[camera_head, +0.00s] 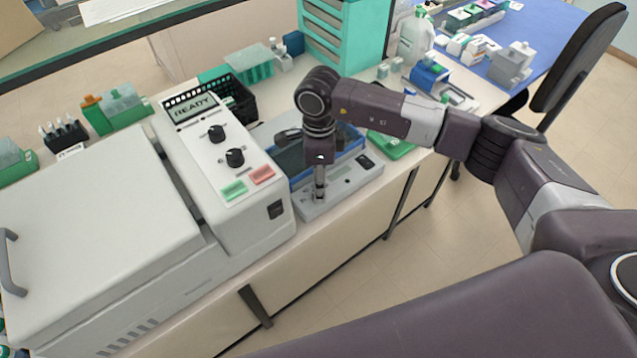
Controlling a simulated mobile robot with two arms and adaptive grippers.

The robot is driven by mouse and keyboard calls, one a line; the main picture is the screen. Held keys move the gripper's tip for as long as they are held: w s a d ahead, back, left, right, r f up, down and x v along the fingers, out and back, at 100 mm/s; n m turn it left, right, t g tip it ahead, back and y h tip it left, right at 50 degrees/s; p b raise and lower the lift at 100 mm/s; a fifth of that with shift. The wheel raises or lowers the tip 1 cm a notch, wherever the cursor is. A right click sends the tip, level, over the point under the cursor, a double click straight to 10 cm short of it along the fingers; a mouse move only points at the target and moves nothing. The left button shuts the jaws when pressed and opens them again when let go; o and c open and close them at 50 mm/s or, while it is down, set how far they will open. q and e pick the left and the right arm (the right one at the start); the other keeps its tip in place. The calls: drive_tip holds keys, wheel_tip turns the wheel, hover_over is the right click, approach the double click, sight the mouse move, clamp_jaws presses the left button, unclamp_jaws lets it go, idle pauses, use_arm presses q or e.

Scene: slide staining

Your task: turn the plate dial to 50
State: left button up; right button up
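A low grey device with a blue-rimmed dark well (290,160) stands on the bench, right of the white machine. Its front panel (345,188) carries a small dark display or switch at the right. My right gripper (319,196) points straight down at the left part of this panel. Its fingers look close together and seem to reach the panel. Any dial beneath them is hidden, and I cannot tell whether they hold one. My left gripper is not in view.
The white machine (237,194) has a READY display (194,107), two black knobs, and green and red buttons. A black basket (236,100) and teal drawers (340,40) stand behind. A green item (392,146) lies right of the device.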

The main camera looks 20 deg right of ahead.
wheel_tip(320, 180, down, 2)
drive_tip(key=shift+w, duration=0.1)
drive_tip(key=shift+w+f, duration=0.1)
drive_tip(key=shift+f, duration=0.15)
drive_tip(key=c, duration=1)
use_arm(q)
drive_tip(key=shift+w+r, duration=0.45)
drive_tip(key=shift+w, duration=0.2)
use_arm(e)
clamp_jaws()
drive_tip(key=shift+f, duration=0.1)
